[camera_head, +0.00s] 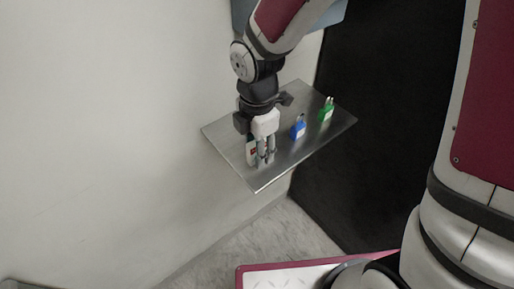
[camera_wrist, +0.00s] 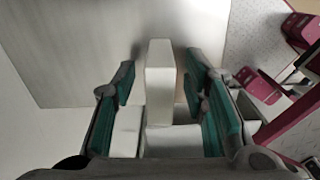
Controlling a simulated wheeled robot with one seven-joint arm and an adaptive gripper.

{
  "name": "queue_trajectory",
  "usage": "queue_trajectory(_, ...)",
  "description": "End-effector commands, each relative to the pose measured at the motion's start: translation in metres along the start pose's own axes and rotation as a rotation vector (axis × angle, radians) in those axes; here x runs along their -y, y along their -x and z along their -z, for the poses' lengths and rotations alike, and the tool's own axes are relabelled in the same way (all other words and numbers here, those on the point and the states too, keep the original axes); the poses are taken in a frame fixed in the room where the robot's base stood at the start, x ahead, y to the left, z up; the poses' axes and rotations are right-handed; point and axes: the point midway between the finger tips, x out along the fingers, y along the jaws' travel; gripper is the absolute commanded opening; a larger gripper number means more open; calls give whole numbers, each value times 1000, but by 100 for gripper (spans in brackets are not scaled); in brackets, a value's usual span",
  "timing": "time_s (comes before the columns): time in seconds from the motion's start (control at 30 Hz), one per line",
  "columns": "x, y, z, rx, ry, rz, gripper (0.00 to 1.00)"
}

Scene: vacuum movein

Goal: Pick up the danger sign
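A small white upright piece with a red mark, which looks like the danger sign (camera_head: 251,151), stands on the metal shelf (camera_head: 232,139) near its left end. My gripper (camera_head: 264,155) points down at the shelf right beside the sign and hides part of it. In the wrist view a white block, seemingly the sign seen from above (camera_wrist: 160,75), stands between the teal finger pads of my gripper (camera_wrist: 160,88). Gaps show on both sides of it, so the fingers are open around it and do not appear to touch it.
A blue padlock-like object (camera_head: 298,131) and a green one (camera_head: 326,113) stand on the shelf to the right of my gripper. A pale wall (camera_head: 110,130) lies to the left, and a dark panel (camera_head: 375,130) is behind the shelf on the right.

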Motion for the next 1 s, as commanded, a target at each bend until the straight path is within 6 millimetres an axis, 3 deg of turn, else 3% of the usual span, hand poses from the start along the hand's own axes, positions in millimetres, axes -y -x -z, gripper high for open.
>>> queue_trajectory(0.17, 0, 0, 0, 0, 0, 0, 40)
queue_trajectory(0.33, 0, 0, 0, 0, -1, 0, 1)
queue_trajectory(0.37, 0, 0, 0, 0, -1, 0, 0)
queue_trajectory(0.77, 0, 2, 0, 0, -1, 0, 0)
queue_trajectory(1.0, -1, 22, -1, 1, -1, -4, 0)
